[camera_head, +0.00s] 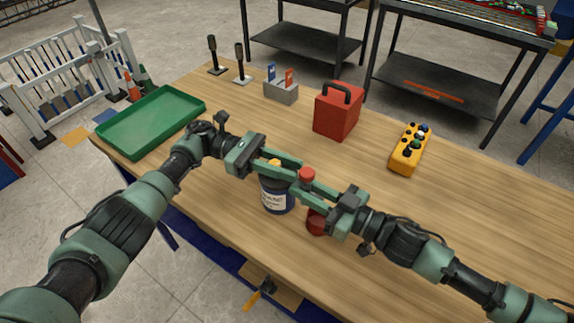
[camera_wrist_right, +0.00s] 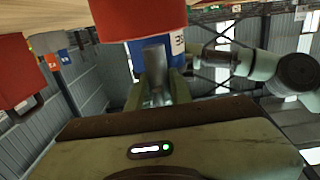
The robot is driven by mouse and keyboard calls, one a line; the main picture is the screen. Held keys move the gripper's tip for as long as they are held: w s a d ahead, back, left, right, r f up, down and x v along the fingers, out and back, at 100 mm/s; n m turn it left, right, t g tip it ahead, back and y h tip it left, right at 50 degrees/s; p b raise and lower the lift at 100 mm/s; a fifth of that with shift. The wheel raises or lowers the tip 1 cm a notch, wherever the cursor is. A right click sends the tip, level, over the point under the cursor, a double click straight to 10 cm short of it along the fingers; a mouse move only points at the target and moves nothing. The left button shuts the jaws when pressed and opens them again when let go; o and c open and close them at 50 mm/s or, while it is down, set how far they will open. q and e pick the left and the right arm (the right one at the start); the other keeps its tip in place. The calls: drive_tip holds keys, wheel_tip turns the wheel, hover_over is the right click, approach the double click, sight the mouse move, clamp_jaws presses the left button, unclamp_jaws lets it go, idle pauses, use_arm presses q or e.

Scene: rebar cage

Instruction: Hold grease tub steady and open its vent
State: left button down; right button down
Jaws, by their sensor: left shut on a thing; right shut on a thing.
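The grease tub (camera_head: 277,198) is a dark blue can with a white label, upright on the wooden table. Its blue side and label also show in the right wrist view (camera_wrist_right: 178,43), partly hidden. My left gripper (camera_head: 275,166) is shut at its top, with a yellow part (camera_head: 274,162) showing between the fingers. My right gripper (camera_head: 309,183) is shut on a red-topped object just right of the tub. Its red top (camera_head: 307,175) rises above the fingers and its wide red base (camera_head: 317,221) shows below. In the right wrist view a metal stem (camera_wrist_right: 155,72) is between my fingers.
A green tray (camera_head: 150,122) lies at the left. A red box with a black handle (camera_head: 337,112), a yellow button box (camera_head: 410,150) and a grey block (camera_head: 281,91) stand behind my grippers. Two black-handled tools (camera_head: 240,66) stand at the back. The right tabletop is mostly clear.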

use_arm(q)
drive_tip(key=shift+f, duration=0.15)
drive_tip(key=c, duration=1.1)
unclamp_jaws()
drive_tip(key=shift+c, duration=0.2)
drive_tip(key=shift+r, duration=0.2)
wheel_tip(320, 180, up, 10)
drive_tip(key=shift+f, duration=0.15)
